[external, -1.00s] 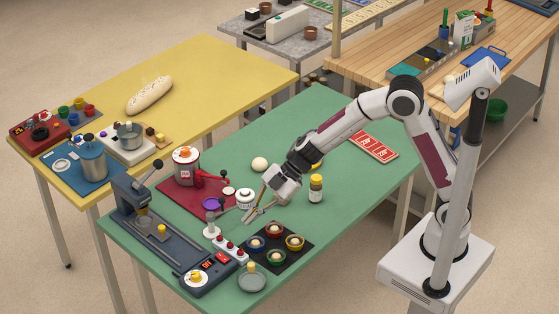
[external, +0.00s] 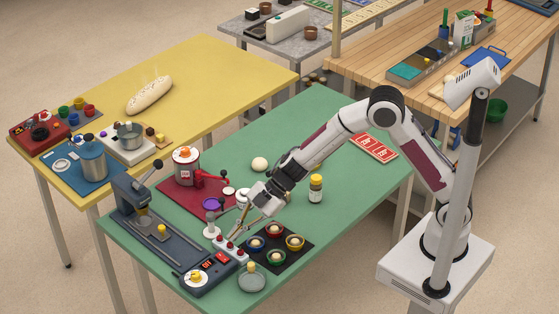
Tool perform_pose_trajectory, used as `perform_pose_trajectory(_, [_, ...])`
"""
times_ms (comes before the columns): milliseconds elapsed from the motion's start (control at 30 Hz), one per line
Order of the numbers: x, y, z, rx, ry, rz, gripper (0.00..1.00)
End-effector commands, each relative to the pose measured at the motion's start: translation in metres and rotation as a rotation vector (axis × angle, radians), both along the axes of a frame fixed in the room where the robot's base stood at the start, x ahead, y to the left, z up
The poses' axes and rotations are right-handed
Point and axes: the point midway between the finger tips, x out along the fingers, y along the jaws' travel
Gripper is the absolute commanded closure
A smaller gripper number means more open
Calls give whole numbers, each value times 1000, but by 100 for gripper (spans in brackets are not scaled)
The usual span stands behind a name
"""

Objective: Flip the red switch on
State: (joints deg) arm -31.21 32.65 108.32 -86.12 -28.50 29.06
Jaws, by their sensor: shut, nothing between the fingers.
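A dark blue-grey machine (external: 172,250) lies along the front left edge of the green table. Two small red parts sit at its near end: one red piece (external: 222,257) and one red piece with pale marks (external: 207,264). Beside them is a white block with several red knobs (external: 230,246). Which of these is the red switch, and its on or off position, I cannot tell. My gripper (external: 235,232) is shut and empty, pointing down just above the far end of the white block. Whether it touches a knob is unclear.
A black mat (external: 278,265) with several coloured cups lies right of the block. A grey-green dish (external: 252,279) is in front.

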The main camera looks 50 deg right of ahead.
Motion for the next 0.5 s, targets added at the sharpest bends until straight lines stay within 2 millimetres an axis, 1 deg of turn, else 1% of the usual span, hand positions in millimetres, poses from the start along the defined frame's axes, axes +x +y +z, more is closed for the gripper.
perform_pose_trajectory(300, [8,25,-23,0,1,1,100])
perform_pose_trajectory(500, [16,22,-43,-2,2,-1,100])
